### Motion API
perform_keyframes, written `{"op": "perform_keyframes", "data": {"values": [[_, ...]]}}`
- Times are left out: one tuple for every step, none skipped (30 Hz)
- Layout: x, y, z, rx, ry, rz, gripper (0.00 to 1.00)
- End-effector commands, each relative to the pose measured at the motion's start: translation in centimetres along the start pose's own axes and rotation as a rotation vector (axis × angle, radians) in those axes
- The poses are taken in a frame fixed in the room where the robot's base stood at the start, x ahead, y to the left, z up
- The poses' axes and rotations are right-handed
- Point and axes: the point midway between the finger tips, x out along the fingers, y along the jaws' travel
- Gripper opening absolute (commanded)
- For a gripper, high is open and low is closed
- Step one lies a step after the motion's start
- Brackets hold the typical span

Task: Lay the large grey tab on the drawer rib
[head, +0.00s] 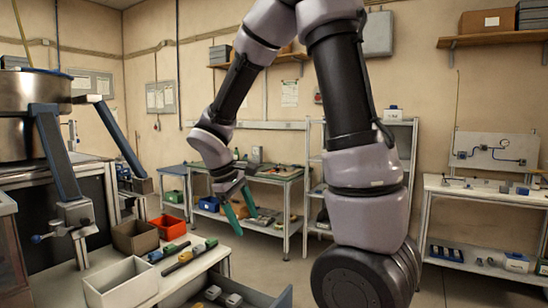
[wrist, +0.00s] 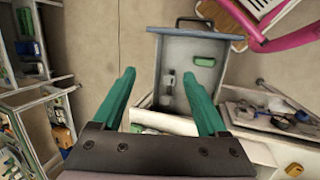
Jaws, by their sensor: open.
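My gripper (head: 240,205) hangs in mid-air in the head view. Its two teal fingers are apart with nothing between them; the wrist view (wrist: 162,78) shows the same. The open drawer (wrist: 219,83) lies below and beyond the fingertips in the wrist view. Its edge also shows at the bottom of the head view (head: 268,302). Small grey pieces (wrist: 169,82) lie on the drawer floor, and grey pieces show there in the head view (head: 212,292). I cannot tell which is the large grey tab. I cannot make out the rib clearly.
A green piece (wrist: 205,61) lies near the drawer's front. The bench by the drawer holds a white bin (head: 122,284), a brown bin (head: 135,237), a red bin (head: 168,227) and several tools (head: 183,258). A second table (head: 276,172) stands behind. Open floor lies between.

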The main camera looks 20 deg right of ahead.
Motion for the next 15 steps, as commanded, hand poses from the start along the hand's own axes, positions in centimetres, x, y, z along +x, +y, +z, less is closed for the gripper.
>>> {"op": "perform_keyframes", "data": {"values": [[-1.6, 0.9, 1.4, 0.096, 0.053, -0.043, 0.76], [-2.4, 1.1, 2.2, 0.150, 0.080, -0.070, 0.76], [-3.5, 1.4, 3.2, 0.222, 0.117, -0.105, 0.76], [-4.2, 1.7, 3.9, 0.274, 0.145, -0.130, 0.76], [-5.0, 1.9, 4.6, 0.325, 0.175, -0.155, 0.76], [-6.0, 2.0, 5.6, 0.394, 0.213, -0.188, 0.76], [-6.8, 2.2, 6.3, 0.445, 0.244, -0.212, 0.76], [-7.6, 2.3, 7.0, 0.495, 0.275, -0.235, 0.76], [-8.5, 2.4, 7.9, 0.561, 0.317, -0.265, 0.76], [-9.3, 2.5, 8.6, 0.610, 0.349, -0.288, 0.76], [-10.0, 2.5, 9.3, 0.656, 0.380, -0.310, 0.76], [-10.9, 2.5, 10.1, 0.716, 0.423, -0.338, 0.76], [-11.5, 2.6, 10.7, 0.759, 0.454, -0.358, 0.76], [-12.1, 2.5, 11.3, 0.798, 0.482, -0.376, 0.76], [-12.8, 2.4, 11.9, 0.844, 0.519, -0.398, 0.76]]}}
